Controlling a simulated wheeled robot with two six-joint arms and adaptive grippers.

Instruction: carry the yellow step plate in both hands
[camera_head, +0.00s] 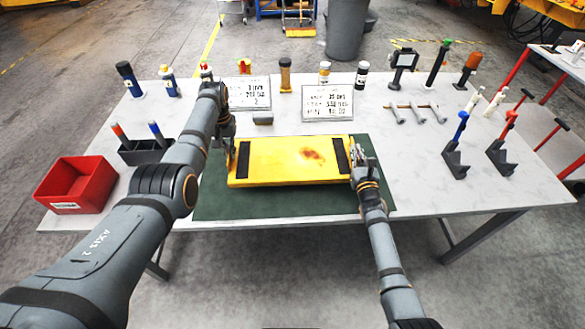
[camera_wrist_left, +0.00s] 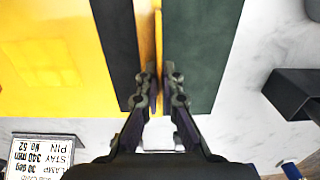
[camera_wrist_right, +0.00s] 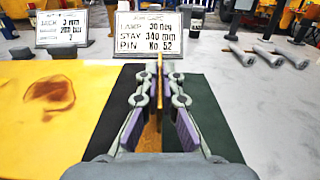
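The yellow step plate (camera_head: 272,172) lies level over the green mat (camera_head: 280,205), with a dark strip near each end and a brown stain on top. I cannot tell whether it touches the mat. My left gripper (camera_wrist_left: 159,85) is at the plate's left end, its fingers tight on both sides of the thin upright edge. The plate also shows in the left wrist view (camera_wrist_left: 50,70) and the right wrist view (camera_wrist_right: 70,85).
Two sign cards (camera_head: 327,103) and a small grey block (camera_head: 263,118) stand behind the plate. A red bin (camera_head: 78,184) and dark holder (camera_head: 146,151) are at left. Grey pins (camera_head: 418,112) and dark stands (camera_head: 455,160) are at right. Bottles line the table's back.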

